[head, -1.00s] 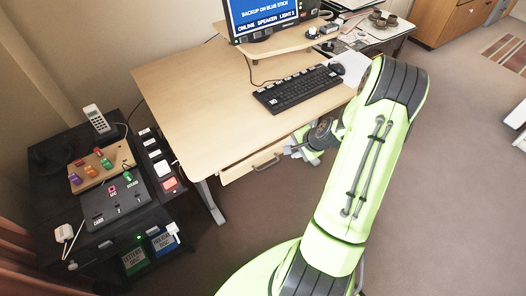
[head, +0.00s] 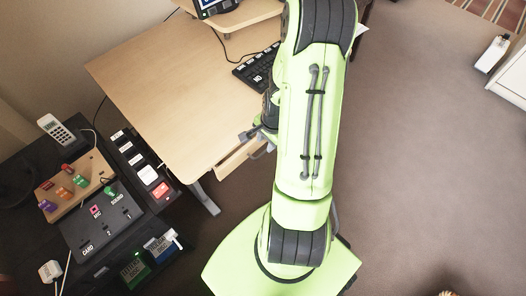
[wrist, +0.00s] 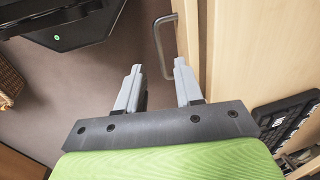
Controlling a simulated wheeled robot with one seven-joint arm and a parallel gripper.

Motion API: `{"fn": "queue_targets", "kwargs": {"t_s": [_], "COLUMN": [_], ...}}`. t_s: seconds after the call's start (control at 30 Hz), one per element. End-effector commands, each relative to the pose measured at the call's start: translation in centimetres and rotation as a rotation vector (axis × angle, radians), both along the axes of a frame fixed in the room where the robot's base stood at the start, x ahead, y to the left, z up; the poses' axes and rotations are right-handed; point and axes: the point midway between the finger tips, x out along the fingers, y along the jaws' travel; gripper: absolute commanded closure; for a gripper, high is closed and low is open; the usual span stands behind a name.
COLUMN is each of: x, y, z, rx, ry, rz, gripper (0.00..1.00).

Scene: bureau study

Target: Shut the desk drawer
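The desk drawer (head: 237,160) is a light wood front under the near edge of the desk (head: 165,85). In the head view it seems to stand out a little from under the desktop; how far I cannot tell. My arm hides its right part. Its metal bar handle (wrist: 158,45) shows in the wrist view, just beyond my fingertips, beside the drawer front (wrist: 190,35). My gripper (wrist: 158,68) is open, with two grey fingers apart and nothing between them. In the head view my gripper (head: 258,133) is mostly hidden by my arm, close to the drawer.
A keyboard (head: 256,70) lies on the desk, partly behind my arm. The floor (head: 420,170) on the right is largely clear.

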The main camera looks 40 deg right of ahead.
Motion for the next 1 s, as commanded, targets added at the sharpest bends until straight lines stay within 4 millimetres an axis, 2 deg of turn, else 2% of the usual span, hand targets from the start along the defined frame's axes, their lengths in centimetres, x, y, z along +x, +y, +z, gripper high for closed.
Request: {"fn": "queue_targets", "kwargs": {"t_s": [0.03, 0.1, 0.3, 0.63, 0.87, 1.0], "x": [0.2, 0.5, 1.1, 1.2, 1.2, 1.2], "y": [0.1, 0.1, 0.0, 0.0, 0.0, 0.0], "z": [-1.8, -3.5, -6.3, -6.6, -6.6, -6.6], "rx": [0.005, 0.004, 0.001, 0.000, 0.000, 0.000], "ry": [0.003, 0.003, 0.000, -0.001, -0.001, -0.001], "rz": [0.001, 0.001, 0.001, 0.001, 0.001, 0.001], "gripper": [0.64, 0.64, 0.64, 0.66, 1.00, 1.00]}}
